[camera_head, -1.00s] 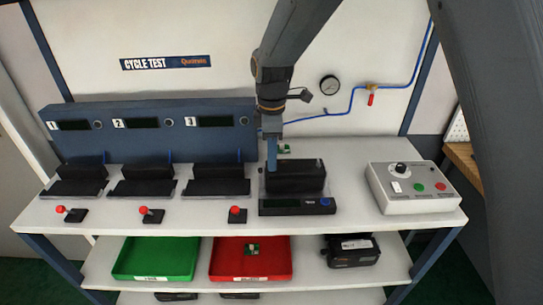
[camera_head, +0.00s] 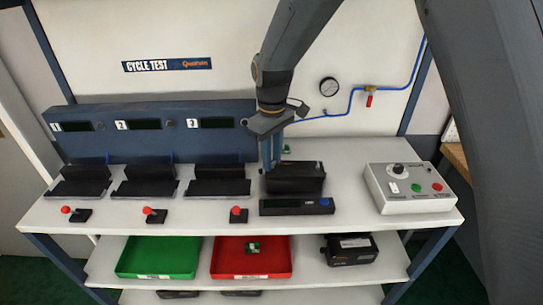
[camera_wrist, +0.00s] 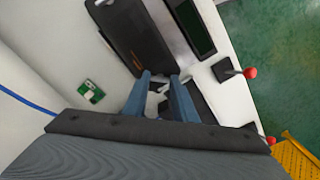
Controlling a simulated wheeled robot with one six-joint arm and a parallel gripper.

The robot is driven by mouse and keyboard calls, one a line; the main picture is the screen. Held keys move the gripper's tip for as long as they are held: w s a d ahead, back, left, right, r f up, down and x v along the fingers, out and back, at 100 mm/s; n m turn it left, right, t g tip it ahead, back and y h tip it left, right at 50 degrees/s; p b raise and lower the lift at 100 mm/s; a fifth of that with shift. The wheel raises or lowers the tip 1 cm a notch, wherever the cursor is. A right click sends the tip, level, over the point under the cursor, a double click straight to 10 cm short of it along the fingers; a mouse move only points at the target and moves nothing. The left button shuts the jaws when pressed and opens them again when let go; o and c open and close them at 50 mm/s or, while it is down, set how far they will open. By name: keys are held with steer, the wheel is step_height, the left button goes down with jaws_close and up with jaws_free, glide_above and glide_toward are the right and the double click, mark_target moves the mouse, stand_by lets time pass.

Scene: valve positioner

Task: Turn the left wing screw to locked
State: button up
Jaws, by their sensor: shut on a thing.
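The black valve positioner (camera_head: 296,178) sits on the white bench right of three black stands. It also shows in the wrist view (camera_wrist: 138,38). My gripper (camera_head: 270,168) is at the positioner's left end, fingers pointing down. In the wrist view my gripper (camera_wrist: 161,84) has its two blue fingers on either side of a small light grey piece, the left wing screw (camera_wrist: 160,86), and is shut on it. The fingers hide most of the screw, so its angle and any lock mark cannot be read. In the head view the screw is hidden behind the fingers.
A dark display unit (camera_head: 297,206) stands in front of the positioner. A grey control box (camera_head: 412,188) is to the right. Red-knobbed levers (camera_head: 237,214) line the front left. A small green board (camera_wrist: 91,91) lies behind the positioner. Bench between positioner and control box is clear.

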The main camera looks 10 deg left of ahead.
steer(key=m+p, duration=0.1)
steer(key=m, duration=0.8)
steer(key=shift+p, duration=0.35)
stand_by(0.4)
steer(key=o, duration=1.1)
steer(key=shift+c, duration=0.2)
steer(key=shift+r, duration=0.1)
step_height(320, 180, up, 8)
steer(key=shift+f+b, duration=0.15)
steer(key=shift+b, duration=1.05)
